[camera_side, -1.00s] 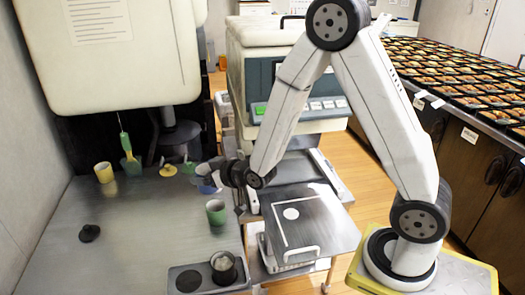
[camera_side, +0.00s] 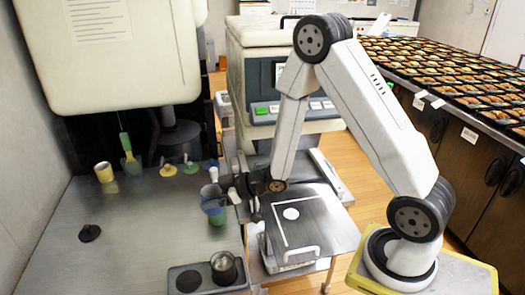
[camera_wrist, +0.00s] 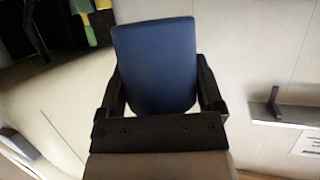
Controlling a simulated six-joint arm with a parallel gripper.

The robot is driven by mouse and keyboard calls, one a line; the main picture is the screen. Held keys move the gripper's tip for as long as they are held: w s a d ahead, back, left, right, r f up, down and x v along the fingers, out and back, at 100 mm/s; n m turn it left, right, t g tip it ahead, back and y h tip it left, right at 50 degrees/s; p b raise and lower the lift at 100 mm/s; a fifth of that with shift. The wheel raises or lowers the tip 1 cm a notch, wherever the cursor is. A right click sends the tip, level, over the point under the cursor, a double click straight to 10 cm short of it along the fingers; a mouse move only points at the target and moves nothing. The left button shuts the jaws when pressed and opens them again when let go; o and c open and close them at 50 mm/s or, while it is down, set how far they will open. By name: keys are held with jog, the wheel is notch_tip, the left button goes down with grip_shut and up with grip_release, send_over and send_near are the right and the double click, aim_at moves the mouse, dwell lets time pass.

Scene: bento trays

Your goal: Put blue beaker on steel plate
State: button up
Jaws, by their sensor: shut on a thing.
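My gripper (camera_side: 236,194) is shut on the blue beaker (camera_side: 212,207), which is tilted in the side view. In the wrist view the blue beaker (camera_wrist: 155,65) fills the space between the two dark fingers (camera_wrist: 160,95). The beaker is left of a flat grey metal plate (camera_side: 318,228) with a white disc and white lines, which looks like the steel plate. The green beaker (camera_side: 217,219) stands on the bench just below the blue beaker in the picture, partly covered by it. I cannot tell whether they touch.
A yellow beaker (camera_side: 104,172) and small funnel-like items (camera_side: 168,169) stand at the back of the metal bench (camera_side: 140,225). A dark holder (camera_side: 188,281) with a glass (camera_side: 224,268) is at the front edge.

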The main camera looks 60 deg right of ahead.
aim_at(215, 212)
jog(key=shift+s+a+f+n+g+y, duration=0.25)
jog(key=shift+s+f+n+g+y, duration=0.3)
jog(key=shift+s, duration=0.25)
jog(key=shift+s+a+f+n+g+y, duration=0.25)
jog(key=shift+s+f+n+g+y, duration=0.1)
jog(key=shift+s+f+n+y, duration=0.35)
jog(key=shift+s+r, duration=0.1)
jog(key=shift+r, duration=0.05)
jog(key=shift+f, duration=2.9)
jog(key=shift+f, duration=0.1)
jog(key=shift+f, duration=1.8)
jog(key=shift+f, duration=0.2)
jog(key=o, duration=1)
jog(key=shift+s+d, duration=0.1)
